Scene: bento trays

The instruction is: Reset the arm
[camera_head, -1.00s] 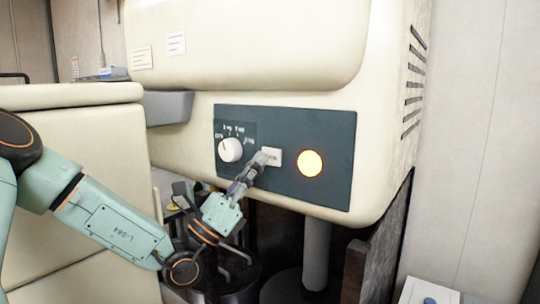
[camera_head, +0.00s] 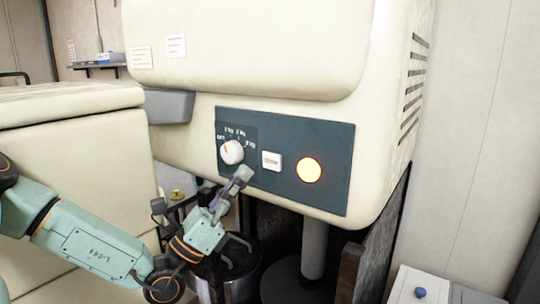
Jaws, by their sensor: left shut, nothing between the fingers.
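My left arm comes in from the left, and my left gripper (camera_head: 242,175) is shut and empty. My right gripper is not in view.
The panel is on a large cream machine (camera_head: 250,45). A cream cabinet (camera_head: 70,130) stands at the left. Below the machine are a grey post (camera_head: 314,250) and a dark round container (camera_head: 245,270). A white box with a blue knob (camera_head: 420,288) is at the lower right.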

